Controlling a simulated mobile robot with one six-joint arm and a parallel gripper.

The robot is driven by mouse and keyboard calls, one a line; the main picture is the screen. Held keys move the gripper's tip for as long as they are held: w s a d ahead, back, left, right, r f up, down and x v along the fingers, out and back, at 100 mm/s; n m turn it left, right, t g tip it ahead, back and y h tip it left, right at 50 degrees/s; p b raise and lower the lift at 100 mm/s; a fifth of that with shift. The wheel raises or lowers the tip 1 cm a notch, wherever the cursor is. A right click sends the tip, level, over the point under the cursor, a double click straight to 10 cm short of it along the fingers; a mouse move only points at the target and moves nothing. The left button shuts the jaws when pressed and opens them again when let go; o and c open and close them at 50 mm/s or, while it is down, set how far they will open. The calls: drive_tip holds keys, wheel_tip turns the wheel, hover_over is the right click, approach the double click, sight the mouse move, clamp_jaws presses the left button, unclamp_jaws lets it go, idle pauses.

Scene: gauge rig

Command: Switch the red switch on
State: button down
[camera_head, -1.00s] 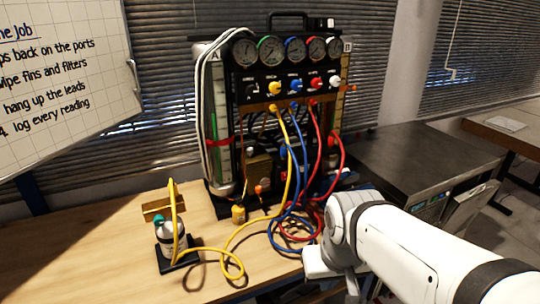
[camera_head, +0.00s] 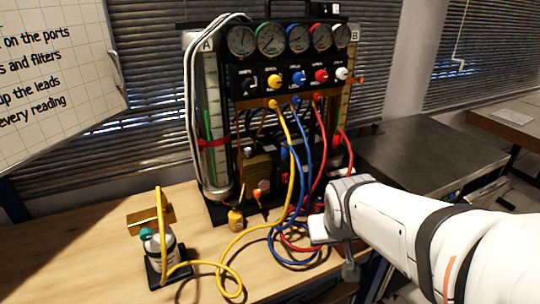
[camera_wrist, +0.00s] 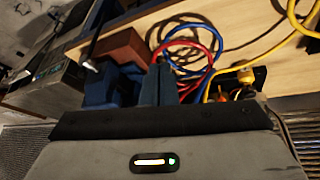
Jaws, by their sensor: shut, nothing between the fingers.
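I cannot pick out the red switch in either view. The gauge rig (camera_head: 290,75) stands upright at the back of the bench, with a row of coloured knobs under its gauges, one of them red (camera_head: 321,75). My arm reaches in from the right in the head view, and its end is low in front of the rig's right side. The housing of my gripper (camera_wrist: 155,140) fills the bottom of the wrist view. My gripper is shut and empty; its fingertips are not clear. Dark blue parts (camera_wrist: 105,87) and a brown block (camera_wrist: 115,48) show just beyond it.
Yellow, blue and red hoses (camera_head: 290,150) hang from the rig and coil on the wooden bench (camera_head: 100,235). A small bottle (camera_head: 162,250) stands at the front left. A grey cabinet (camera_head: 420,150) stands to the right. The bench's left side is mostly clear.

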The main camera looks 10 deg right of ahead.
sight(287, 174)
drive_tip(key=w+f+n+t+y+b, duration=0.2)
drive_tip(key=w+t, duration=0.3)
drive_tip(key=w, duration=0.4)
drive_tip(key=w+d+f+n+t+y+b, duration=0.1)
drive_tip(key=w+t+y+b, duration=0.3)
drive_tip(key=w, duration=0.5)
drive_tip(key=shift+w+d+f+n+t, duration=0.2)
drive_tip(key=shift+f+n+t, duration=0.2)
drive_tip(key=shift+f+n, duration=0.15)
drive_tip(key=x, duration=1.4)
drive_tip(key=shift+r, duration=0.1)
